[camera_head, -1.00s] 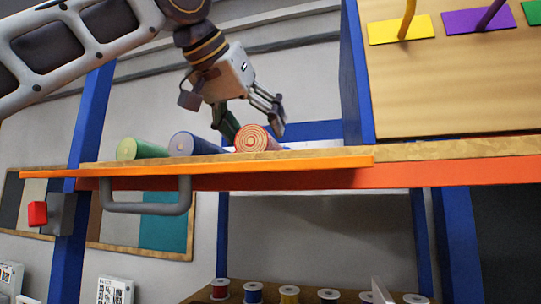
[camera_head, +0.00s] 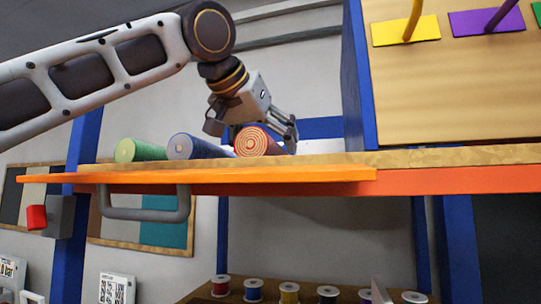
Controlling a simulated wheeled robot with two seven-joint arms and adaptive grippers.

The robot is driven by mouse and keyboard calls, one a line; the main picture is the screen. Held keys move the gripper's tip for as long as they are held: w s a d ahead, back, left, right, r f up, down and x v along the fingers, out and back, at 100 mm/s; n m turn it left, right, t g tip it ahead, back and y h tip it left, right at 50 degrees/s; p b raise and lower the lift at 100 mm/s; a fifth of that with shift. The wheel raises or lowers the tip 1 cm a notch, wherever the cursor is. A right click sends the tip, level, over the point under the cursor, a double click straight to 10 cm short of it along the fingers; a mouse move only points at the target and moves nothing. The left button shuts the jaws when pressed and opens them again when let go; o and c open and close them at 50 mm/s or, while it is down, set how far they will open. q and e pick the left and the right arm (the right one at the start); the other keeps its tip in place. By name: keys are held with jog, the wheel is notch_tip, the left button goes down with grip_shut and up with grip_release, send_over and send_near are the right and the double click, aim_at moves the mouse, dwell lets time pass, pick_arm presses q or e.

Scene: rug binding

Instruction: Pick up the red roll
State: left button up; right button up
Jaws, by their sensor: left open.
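The red roll (camera_head: 252,142) lies on its side on the wooden shelf, its ringed red and cream end facing me. It is the rightmost of three rolls. My left gripper (camera_head: 278,139) is open and lowered around the red roll, with one finger to its right. The other finger is mostly hidden behind the rolls, so I cannot tell whether either finger touches it. The blue roll (camera_head: 182,146) lies just left of the red one, and the green roll (camera_head: 126,150) lies left of that. My right gripper is not in view.
The shelf has an orange front edge (camera_head: 300,176) and a grey handle (camera_head: 146,214). A blue upright (camera_head: 358,80) and a wooden panel with coloured plates (camera_head: 460,90) stand to the right. Several thread spools (camera_head: 289,292) stand below. The shelf right of the red roll is clear.

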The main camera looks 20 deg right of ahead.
pick_arm(q)
jog(key=shift+c, duration=0.4)
jog(key=c, duration=1.1)
jog(key=shift+r, duration=0.1)
jog(key=shift+w+a+r, duration=0.1)
jog(key=shift+a+r, duration=0.05)
jog(key=shift+r, duration=3.25)
jog(key=w+a, duration=0.3)
jog(key=a, duration=0.2)
jog(key=w+a, duration=0.4)
jog(key=a, duration=0.2)
jog(key=w+a, duration=0.4)
jog(key=a, duration=0.1)
jog(key=shift+a, duration=0.15)
